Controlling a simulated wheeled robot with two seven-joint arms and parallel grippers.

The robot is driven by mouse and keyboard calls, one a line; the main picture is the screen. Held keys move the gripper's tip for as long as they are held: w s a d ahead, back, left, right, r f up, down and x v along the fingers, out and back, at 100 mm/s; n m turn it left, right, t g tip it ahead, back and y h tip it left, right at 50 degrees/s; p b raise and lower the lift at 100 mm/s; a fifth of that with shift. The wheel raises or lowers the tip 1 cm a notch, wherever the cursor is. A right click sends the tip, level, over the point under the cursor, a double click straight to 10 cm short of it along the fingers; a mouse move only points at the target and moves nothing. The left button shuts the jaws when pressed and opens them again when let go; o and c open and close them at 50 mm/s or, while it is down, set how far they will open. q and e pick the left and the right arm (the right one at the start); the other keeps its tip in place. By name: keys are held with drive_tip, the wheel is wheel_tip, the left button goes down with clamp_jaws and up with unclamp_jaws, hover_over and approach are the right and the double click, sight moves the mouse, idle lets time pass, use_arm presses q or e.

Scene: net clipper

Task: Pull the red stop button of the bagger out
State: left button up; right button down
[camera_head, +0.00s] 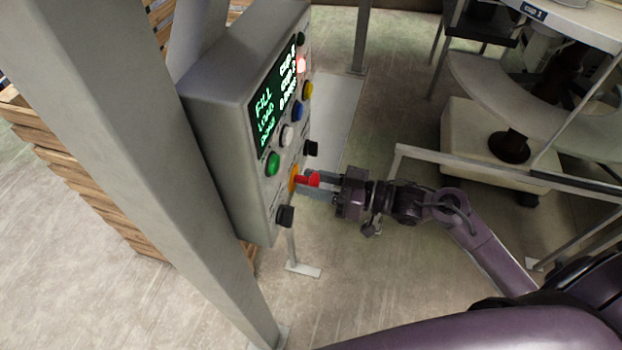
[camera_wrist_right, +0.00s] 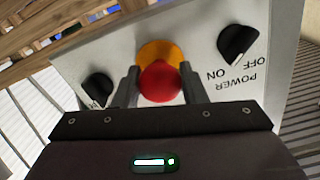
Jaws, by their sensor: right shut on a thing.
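The bagger's control box (camera_head: 225,110) is grey, with a lit green screen and several coloured buttons. The red stop button (camera_head: 313,180) sticks out from a yellow-orange base (camera_head: 294,178) low on the panel. My right gripper (camera_head: 318,183) reaches it from the right and is shut on it. In the right wrist view the red button (camera_wrist_right: 160,82) sits between the two dark fingers of the right gripper (camera_wrist_right: 160,88), in front of its orange base (camera_wrist_right: 160,52). The left gripper is not in view.
Black knobs (camera_head: 286,215) sit close to the stop button; one in the right wrist view is the power knob (camera_wrist_right: 238,43), marked ON and OFF. A grey post (camera_head: 150,150) stands left of the box. A metal rail (camera_head: 480,168) runs behind my right arm.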

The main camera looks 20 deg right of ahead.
drive_tip(key=c, duration=1.2)
unclamp_jaws()
drive_tip(key=shift+d, duration=0.1)
drive_tip(key=o, duration=0.3)
drive_tip(key=shift+s+d, duration=0.1)
drive_tip(key=shift+d, duration=0.05)
drive_tip(key=shift+s+d+f, duration=0.1)
drive_tip(key=shift+s+d, duration=0.1)
drive_tip(key=shift+d, duration=0.1)
drive_tip(key=b+v, duration=0.2)
drive_tip(key=v, duration=0.5)
